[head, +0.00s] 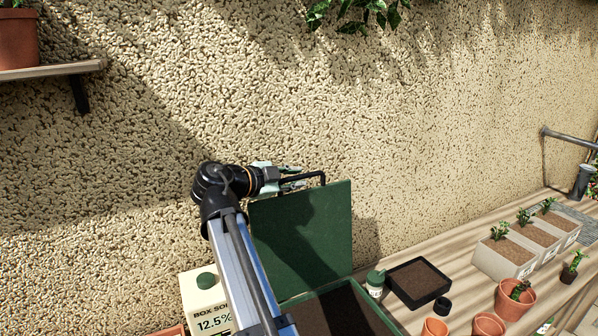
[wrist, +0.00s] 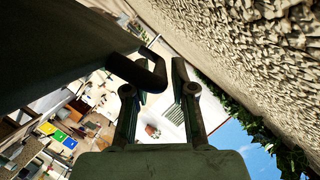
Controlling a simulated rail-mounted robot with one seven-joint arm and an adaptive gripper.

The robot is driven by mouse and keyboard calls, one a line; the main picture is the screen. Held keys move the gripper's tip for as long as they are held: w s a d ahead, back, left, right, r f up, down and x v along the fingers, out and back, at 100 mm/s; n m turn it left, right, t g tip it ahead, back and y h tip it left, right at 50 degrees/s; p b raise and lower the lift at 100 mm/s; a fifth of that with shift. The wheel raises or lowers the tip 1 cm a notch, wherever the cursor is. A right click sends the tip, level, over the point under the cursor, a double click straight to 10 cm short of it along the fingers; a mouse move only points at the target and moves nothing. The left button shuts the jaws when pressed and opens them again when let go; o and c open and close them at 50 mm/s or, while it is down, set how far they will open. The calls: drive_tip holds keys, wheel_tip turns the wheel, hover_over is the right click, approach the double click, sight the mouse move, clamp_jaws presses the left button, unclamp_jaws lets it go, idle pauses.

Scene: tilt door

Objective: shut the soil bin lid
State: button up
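The soil bin's green lid (head: 315,240) stands open, nearly upright, at the back of the bin (head: 378,305), which holds dark soil. A black bar handle (head: 318,176) sticks up from the lid's top edge. My gripper (head: 290,178) is at the top of the lid, beside the handle. In the wrist view my gripper (wrist: 158,92) has its two fingers apart. The handle (wrist: 146,72) shows just ahead of the fingertips, closer to the left finger; I cannot tell whether they touch. The lid (wrist: 50,50) is a dark panel at upper left there.
The rough wall (head: 420,120) is close behind the lid. A soil box (head: 200,290) stands left of the bin. A small bottle (head: 375,284), a black tray (head: 419,282) and clay pots (head: 515,298) stand on the bench to the right. The air in front of the lid is partly crossed by my arm.

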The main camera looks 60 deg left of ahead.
drive_tip(key=shift+x, duration=1)
clamp_jaws()
drive_tip(key=shift+d, duration=0.1)
